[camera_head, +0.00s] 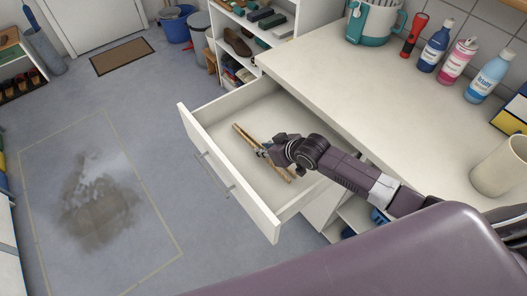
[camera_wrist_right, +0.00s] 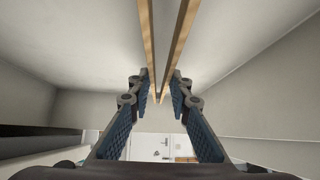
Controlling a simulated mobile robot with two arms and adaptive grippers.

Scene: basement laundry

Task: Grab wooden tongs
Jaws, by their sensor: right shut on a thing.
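The wooden tongs (camera_head: 244,134) are light brown and slim, inside the open white drawer (camera_head: 229,185). My right gripper (camera_head: 265,150) reaches down into the drawer and is shut on the tongs near their middle. The right wrist view shows the two wooden arms of the tongs (camera_wrist_right: 181,38) meeting in a V between the blue-padded fingers of the right gripper (camera_wrist_right: 160,88). The gripper hides part of the tongs in the head view. I cannot tell whether the tongs touch the drawer floor. My left gripper is not in view.
The drawer's front and side walls surround the right gripper. The white counter (camera_head: 350,75) above holds a teal-and-white container (camera_head: 374,22), a red flashlight (camera_head: 414,35), several bottles (camera_head: 459,60) and a beige cup (camera_head: 499,165). The floor at left is open, with a dark wet patch (camera_head: 95,195).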

